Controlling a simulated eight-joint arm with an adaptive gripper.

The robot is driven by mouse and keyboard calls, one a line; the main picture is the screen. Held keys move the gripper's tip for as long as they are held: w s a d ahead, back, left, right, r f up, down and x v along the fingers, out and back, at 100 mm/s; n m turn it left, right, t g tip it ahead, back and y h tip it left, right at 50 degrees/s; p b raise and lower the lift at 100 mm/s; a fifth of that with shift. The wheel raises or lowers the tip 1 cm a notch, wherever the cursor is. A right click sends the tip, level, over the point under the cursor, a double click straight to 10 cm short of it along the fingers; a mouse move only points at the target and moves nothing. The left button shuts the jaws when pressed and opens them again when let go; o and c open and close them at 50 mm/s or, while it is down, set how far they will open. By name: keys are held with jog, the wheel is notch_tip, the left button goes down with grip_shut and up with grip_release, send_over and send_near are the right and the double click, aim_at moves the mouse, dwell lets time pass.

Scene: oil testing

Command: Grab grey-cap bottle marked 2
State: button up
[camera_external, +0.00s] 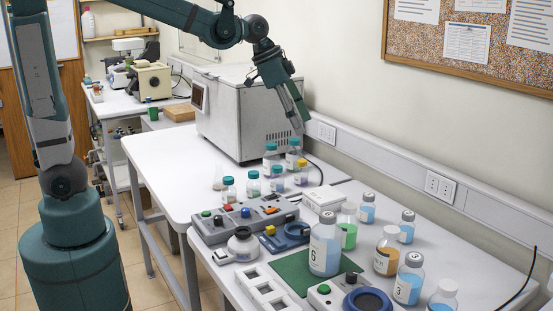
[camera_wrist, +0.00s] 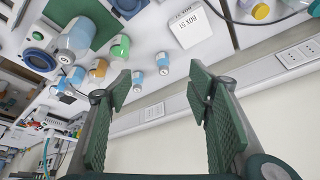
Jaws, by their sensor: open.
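My gripper (camera_external: 298,118) is open and empty, high beside the white box-shaped machine; its two spread fingers also show in the wrist view (camera_wrist: 158,88). Two small grey-cap bottles of blue liquid, one at the back (camera_external: 367,209) and one to its right (camera_external: 407,228), stand upright on the bench, well away from my gripper. Their marks are too small to read. They seem to show in the wrist view too (camera_wrist: 162,64) (camera_wrist: 137,82). A grey-cap bottle marked 3 (camera_external: 408,284) and a large grey-cap bottle marked 6 (camera_external: 325,248) stand nearer the front. I cannot read a 2 on any bottle.
A green bottle (camera_external: 348,232) and an orange bottle (camera_external: 387,254) stand among the grey-cap bottles. A white box (camera_external: 324,197) lies behind them. Several teal-cap bottles (camera_external: 271,158) stand below my gripper, near the machine (camera_external: 240,120). The wall is close on the right.

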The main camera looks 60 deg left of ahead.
jog(key=w+d+f+m+g, duration=0.1)
jog(key=w+d+f+m, duration=0.15)
jog(key=w+d, duration=0.5)
jog(key=m+g+h, duration=0.2)
jog(key=m+g, duration=0.1)
jog(key=m, duration=0.4)
send_near(410, 213)
jog(key=shift+n, duration=0.25)
jog(key=x, duration=0.7)
jog(key=shift+s+f, duration=0.1)
jog(key=shift+f, duration=0.2)
jog(key=shift+d+f, duration=0.3)
jog(key=shift+x, duration=0.8)
jog(key=shift+d+f, duration=0.15)
jog(key=shift+f, duration=0.3)
jog(key=shift+f, duration=0.1)
